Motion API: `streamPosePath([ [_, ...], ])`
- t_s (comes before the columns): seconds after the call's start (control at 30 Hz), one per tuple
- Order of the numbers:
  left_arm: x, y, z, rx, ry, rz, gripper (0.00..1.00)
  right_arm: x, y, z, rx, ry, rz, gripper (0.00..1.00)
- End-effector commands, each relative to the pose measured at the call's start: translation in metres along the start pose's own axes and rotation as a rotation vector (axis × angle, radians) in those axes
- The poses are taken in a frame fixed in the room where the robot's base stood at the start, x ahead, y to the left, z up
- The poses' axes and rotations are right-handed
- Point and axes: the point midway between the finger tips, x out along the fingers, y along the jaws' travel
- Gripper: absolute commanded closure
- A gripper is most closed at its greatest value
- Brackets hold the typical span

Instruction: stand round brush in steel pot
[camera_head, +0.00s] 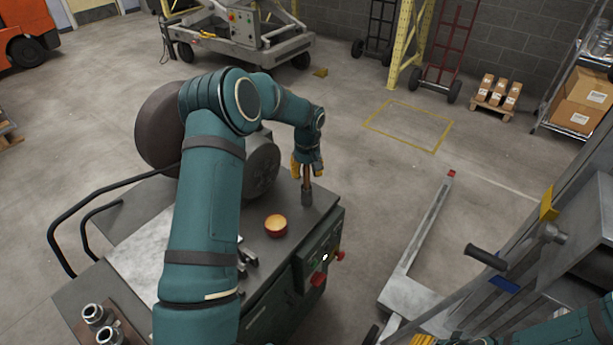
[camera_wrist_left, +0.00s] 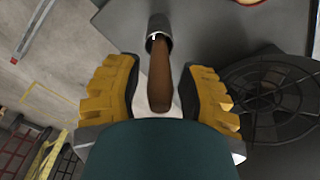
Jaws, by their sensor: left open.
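The round brush (camera_head: 307,178) stands upright, brown handle up, on the machine's top near its far right corner. Its handle also shows in the left wrist view (camera_wrist_left: 159,75). A dark cylinder with a bright ring is at its lower end; I cannot tell whether this is all brush head. My left gripper (camera_head: 307,165) is above the brush, yellow fingers open either side of the handle's upper end. Two steel cylinders (camera_head: 94,314) stand at the near left corner; one may be the steel pot, but I cannot tell.
An orange-topped round container (camera_head: 276,225) sits on the machine top (camera_head: 150,245) nearer than the brush. A large dark drum (camera_head: 160,130) rises behind my left arm. Red knobs (camera_head: 318,279) project from the machine's right side. Open floor lies beyond.

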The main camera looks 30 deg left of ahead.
Motion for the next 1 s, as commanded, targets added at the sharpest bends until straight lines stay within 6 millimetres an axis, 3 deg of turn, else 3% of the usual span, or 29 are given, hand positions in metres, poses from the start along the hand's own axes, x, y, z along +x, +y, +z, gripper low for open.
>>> streamPosePath([
  [0.2,-0.048,0.001,-0.001,0.002,0.005,0.003,0.61,0.000,0.000,0.000,0.000,0.000,0.000,0.53],
  [0.43,-0.084,0.001,-0.001,0.001,0.003,0.002,0.61,0.000,0.000,0.000,0.000,0.000,0.000,0.53],
  [0.6,-0.094,0.001,0.000,0.001,0.001,0.002,0.61,0.000,0.000,0.000,0.000,0.000,0.000,0.53],
  [1.0,-0.095,0.001,0.000,0.001,0.000,0.001,0.61,0.000,0.000,0.000,0.000,0.000,0.000,0.53],
])
